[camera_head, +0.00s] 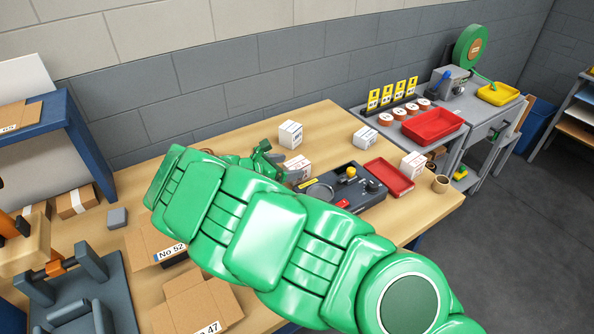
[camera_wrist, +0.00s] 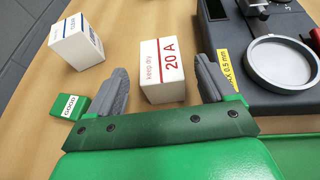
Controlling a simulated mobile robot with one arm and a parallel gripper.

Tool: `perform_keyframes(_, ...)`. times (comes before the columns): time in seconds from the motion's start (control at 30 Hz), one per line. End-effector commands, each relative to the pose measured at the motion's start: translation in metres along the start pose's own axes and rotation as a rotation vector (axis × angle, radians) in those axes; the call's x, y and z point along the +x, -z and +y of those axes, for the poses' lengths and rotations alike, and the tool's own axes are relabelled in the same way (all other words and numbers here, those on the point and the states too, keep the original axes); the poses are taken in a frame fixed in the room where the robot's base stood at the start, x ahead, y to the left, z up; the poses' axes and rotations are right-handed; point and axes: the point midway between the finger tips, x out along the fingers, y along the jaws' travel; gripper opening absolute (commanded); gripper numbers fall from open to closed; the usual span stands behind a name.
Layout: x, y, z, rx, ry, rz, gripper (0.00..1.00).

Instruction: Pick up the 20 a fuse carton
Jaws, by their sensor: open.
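The 20 A fuse carton (camera_wrist: 164,72) is a small white box with red lettering, reading "20 A" and "keep dry" in the wrist view. It stands on the wooden table between the two grey fingers of my gripper (camera_wrist: 162,88). The fingers are open, with visible gaps on both sides of the carton. In the head view, a white carton with red print (camera_head: 298,169) stands beside my gripper (camera_head: 266,157), partly hidden by my green arm.
A dark device (camera_wrist: 265,95) with a round grey plate stands close to the right finger. A white carton with blue print (camera_wrist: 76,42) and a small green labelled block (camera_wrist: 70,108) lie left. Further right are a red tray (camera_head: 389,177) and another white carton (camera_head: 413,165).

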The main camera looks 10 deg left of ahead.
Motion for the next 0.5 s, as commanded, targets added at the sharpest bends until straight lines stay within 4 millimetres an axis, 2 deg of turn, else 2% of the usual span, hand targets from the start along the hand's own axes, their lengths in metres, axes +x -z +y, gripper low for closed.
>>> perform_keyframes(0.17,0.012,-0.001,-0.001,-0.001,0.001,0.000,0.83)
perform_keyframes(0.5,0.051,-0.003,-0.002,-0.001,0.003,-0.001,0.83)
